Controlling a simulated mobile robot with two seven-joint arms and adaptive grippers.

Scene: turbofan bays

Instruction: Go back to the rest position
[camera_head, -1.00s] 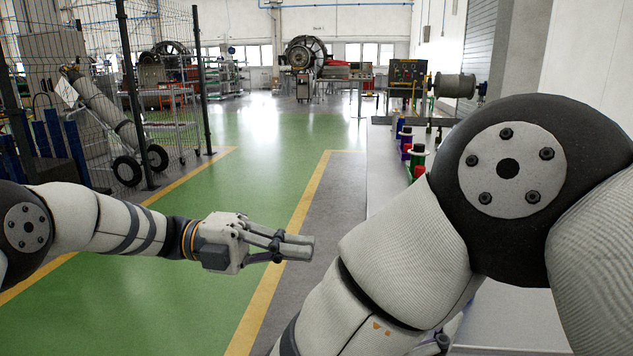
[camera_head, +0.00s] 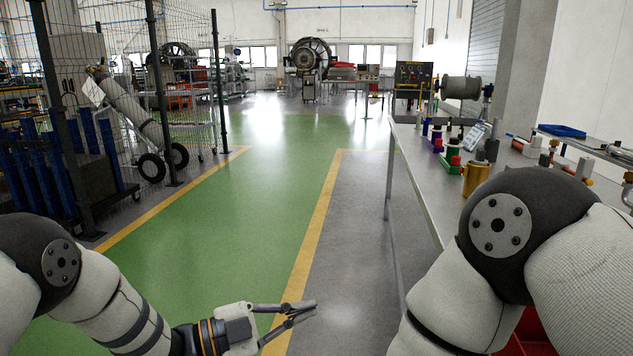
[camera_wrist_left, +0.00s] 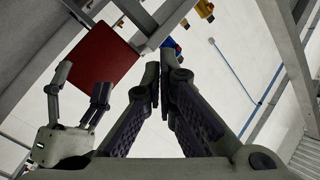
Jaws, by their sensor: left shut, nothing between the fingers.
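My left gripper (camera_head: 306,310) is low in the middle of the head view, over the grey floor beside the yellow line. Its fingers are together with nothing between them. In the left wrist view the fingers of my left gripper (camera_wrist_left: 160,85) also meet at the tips. In that view another gripper, my right gripper (camera_wrist_left: 80,95), shows at the left with its two fingers apart and nothing seen between them. In the head view my right arm (camera_head: 500,225) fills the lower right, and its gripper is hidden.
A wire fence (camera_head: 185,80) and a hand truck (camera_head: 135,115) stand at the left. The green floor (camera_head: 235,210) between is clear.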

